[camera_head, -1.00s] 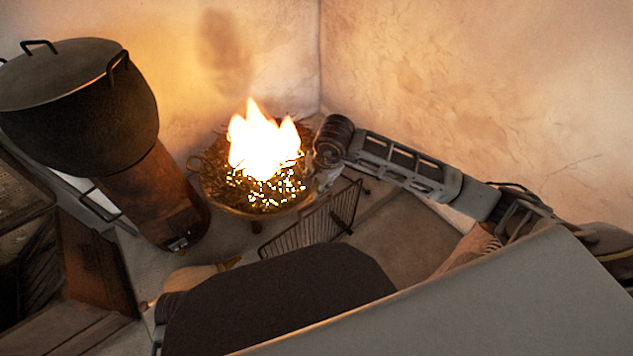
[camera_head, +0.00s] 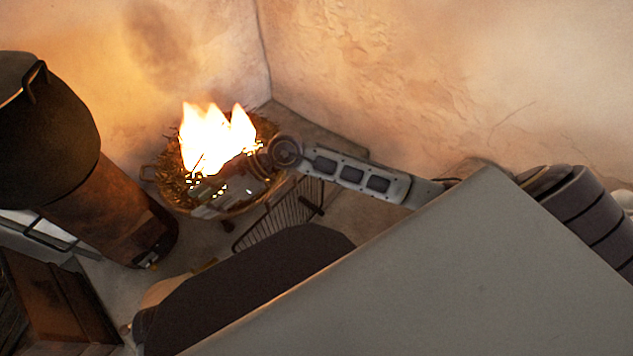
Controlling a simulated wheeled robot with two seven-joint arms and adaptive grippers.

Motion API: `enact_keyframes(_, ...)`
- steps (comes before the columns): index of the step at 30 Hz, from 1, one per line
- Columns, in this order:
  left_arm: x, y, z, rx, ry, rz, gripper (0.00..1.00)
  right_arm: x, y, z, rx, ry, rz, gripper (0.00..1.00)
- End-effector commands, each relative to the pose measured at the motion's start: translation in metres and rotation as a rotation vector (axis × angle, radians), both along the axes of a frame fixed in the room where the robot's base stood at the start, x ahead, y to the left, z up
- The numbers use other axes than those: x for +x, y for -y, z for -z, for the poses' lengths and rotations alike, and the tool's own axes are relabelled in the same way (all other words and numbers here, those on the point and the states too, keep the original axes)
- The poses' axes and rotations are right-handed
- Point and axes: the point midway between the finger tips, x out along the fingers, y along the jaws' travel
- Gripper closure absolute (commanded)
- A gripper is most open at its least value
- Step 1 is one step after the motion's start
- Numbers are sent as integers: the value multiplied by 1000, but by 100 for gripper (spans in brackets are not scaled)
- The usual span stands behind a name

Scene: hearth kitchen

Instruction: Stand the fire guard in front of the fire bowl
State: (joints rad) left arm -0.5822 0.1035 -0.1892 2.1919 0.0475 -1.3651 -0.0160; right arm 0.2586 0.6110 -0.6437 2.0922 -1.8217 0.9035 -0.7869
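The fire bowl (camera_head: 163,187) is a round basket-like bowl on the floor near the corner, with tall flames in it. The fire guard (camera_head: 270,222) is a dark wire grille at the bowl's front right, leaning at a slant in the picture. Its near lower part is close to my dark body panel, which may hide some of it. My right gripper (camera_head: 222,193) reaches in from the right and shows over the front of the bowl, left of the guard and apart from it in the picture. Its fingers are blurred against the glow. My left gripper is not in view.
A big dark pot (camera_head: 45,130) stands on a rusty brown cylinder (camera_head: 105,215) at the left. A dark wooden box (camera_head: 55,300) is at the lower left. Walls meet behind the bowl. Some bare floor (camera_head: 200,240) shows in front of the bowl.

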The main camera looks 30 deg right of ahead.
Motion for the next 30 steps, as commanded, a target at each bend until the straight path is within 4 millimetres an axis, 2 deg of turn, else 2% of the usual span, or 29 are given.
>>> enact_keyframes(3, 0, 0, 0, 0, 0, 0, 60, 1, -14, -26, 183, -90, 70, 64)
enact_keyframes(8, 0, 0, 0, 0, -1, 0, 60, 10, -19, -60, 421, -220, 176, 64)
enact_keyframes(13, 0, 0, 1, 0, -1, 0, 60, 26, -10, -89, 662, -372, 301, 64)
enact_keyframes(16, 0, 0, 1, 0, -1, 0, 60, 39, 1, -102, 801, -467, 382, 64)
enact_keyframes(23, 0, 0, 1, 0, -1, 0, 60, 70, 40, -111, 1105, -698, 586, 64)
enact_keyframes(26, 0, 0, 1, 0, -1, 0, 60, 83, 62, -106, 1229, -800, 683, 64)
enact_keyframes(30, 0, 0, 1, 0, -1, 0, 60, 97, 94, -88, 1394, -948, 828, 64)
